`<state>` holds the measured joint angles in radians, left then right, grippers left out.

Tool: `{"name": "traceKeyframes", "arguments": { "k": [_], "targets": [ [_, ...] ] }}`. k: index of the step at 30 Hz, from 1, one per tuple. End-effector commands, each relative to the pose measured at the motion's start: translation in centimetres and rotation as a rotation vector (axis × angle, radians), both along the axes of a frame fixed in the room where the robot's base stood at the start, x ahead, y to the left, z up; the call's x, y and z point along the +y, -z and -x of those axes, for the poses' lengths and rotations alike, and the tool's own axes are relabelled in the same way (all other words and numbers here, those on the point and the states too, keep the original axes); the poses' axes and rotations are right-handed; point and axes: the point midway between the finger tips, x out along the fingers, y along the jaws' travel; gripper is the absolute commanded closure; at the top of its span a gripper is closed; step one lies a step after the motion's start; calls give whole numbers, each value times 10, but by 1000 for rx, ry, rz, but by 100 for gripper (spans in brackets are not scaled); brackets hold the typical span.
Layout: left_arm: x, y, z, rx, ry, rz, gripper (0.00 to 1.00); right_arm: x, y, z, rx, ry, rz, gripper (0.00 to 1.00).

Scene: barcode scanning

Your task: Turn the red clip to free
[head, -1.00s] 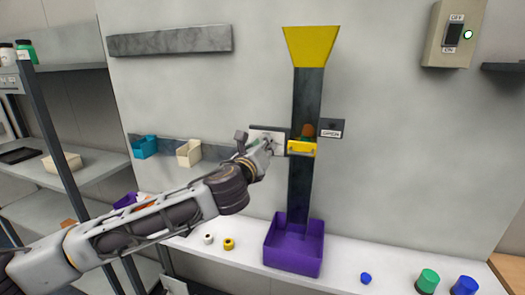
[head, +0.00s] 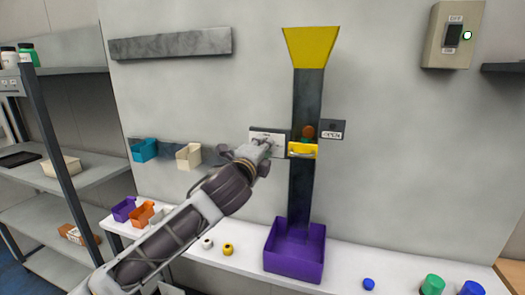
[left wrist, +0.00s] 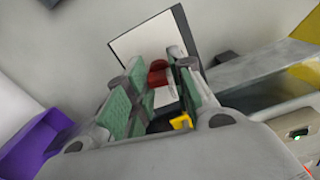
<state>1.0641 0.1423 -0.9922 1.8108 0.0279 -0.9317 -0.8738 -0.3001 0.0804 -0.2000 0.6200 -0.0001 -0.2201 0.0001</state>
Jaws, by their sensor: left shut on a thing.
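The red clip (left wrist: 157,73) shows in the left wrist view between the green-padded fingers of my left gripper (left wrist: 158,84), in front of a white panel with a dark edge (left wrist: 145,45). My left gripper (head: 264,147) is shut on the clip. In the head view it is at the white panel (head: 262,134) on the wall, just left of the dark chute; there the gripper hides the clip. I cannot read the panel's marks or tell which way the clip points. My right gripper is not in view.
The dark chute (head: 301,200) has a yellow funnel (head: 311,45), a yellow handle (head: 302,151) and a purple bin (head: 295,260) below. A small dark sign (head: 332,130) is right of it. Small coloured pieces and boxes stand on the white shelf (head: 255,262).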

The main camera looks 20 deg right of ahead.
Motion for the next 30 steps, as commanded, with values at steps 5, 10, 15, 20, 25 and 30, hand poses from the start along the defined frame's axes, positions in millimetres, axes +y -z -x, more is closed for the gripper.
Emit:
{"name": "traceKeyframes", "arguments": {
  "k": [5, 10, 15, 20, 25, 30],
  "targets": [
    [0, 1, -1, 59, -2, 87, 100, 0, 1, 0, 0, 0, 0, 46],
    [1, 0, -1, 91, -2, 133, 100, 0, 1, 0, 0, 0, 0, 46],
    [1, 0, -1, 102, -2, 150, 100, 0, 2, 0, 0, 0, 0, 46],
    [1, 0, -1, 102, -2, 150, 100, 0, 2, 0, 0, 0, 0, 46],
    [1, 0, -1, 102, -2, 150, 100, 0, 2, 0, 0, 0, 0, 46],
    [0, 1, 0, 102, -1, 149, 55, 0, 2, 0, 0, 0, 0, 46]
  ]
}}
